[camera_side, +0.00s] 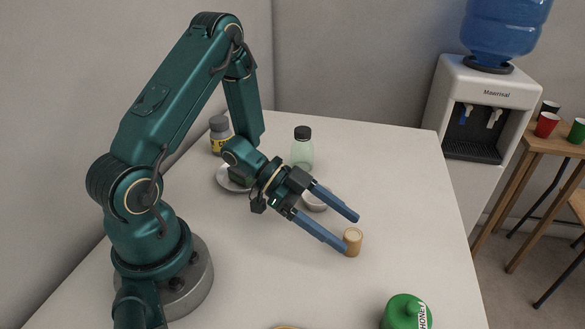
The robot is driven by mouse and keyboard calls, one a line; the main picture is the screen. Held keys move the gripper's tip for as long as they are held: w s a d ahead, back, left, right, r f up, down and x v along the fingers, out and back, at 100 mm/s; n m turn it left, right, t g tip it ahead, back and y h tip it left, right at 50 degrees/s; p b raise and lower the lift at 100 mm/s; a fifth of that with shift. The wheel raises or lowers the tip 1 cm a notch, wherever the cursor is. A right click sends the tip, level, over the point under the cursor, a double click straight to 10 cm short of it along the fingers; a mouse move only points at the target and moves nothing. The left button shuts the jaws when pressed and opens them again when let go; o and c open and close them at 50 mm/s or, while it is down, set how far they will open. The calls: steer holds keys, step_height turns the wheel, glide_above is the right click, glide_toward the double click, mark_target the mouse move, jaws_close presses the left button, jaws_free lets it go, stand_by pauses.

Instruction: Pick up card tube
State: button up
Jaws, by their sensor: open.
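The card tube (352,241) is a small tan cylinder standing upright on the white counter, right of the picture's middle. My gripper (351,235) is open, with its two long blue fingers pointing right and down toward the tube. The tip of the nearer finger appears right beside the tube's left side. The farther finger's tip is above and behind the tube in the picture. I cannot tell whether either finger touches it.
A small bowl (315,201) sits behind the fingers. A pale green bottle (302,152) with a black cap, a grey-lidded jar (220,136) and a plate (226,181) stand farther back. A green honey pot (398,312) is at the front. The counter (420,215) is clear to the right.

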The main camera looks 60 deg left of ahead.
steer(key=shift+x, duration=0.85)
jaws_close()
steer(key=shift+r, duration=0.2)
